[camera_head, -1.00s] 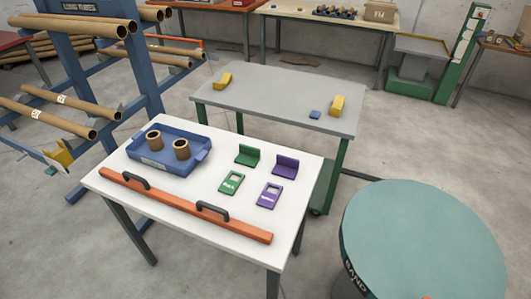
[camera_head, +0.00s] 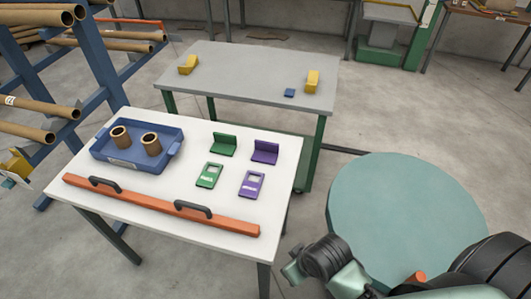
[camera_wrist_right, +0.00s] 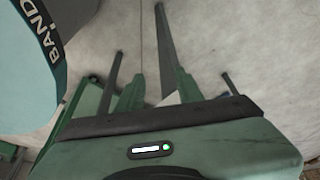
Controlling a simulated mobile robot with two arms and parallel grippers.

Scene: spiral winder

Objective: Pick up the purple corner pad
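The purple corner pad (camera_head: 265,151) is a small L-shaped piece. It sits on the white table (camera_head: 120,205) near its back right corner, just right of a green corner pad (camera_head: 223,145). My right arm comes in at the lower right of the head view, to the right of the white table and well away from the pad. The purple pad is not in that view. My left gripper is not in view.
A blue tray (camera_head: 105,155) with two cardboard cores and an orange bar (camera_head: 150,203) are also on the table. A round teal-topped drum (camera_head: 400,200) stands right; a grey table (camera_head: 240,75) is behind.

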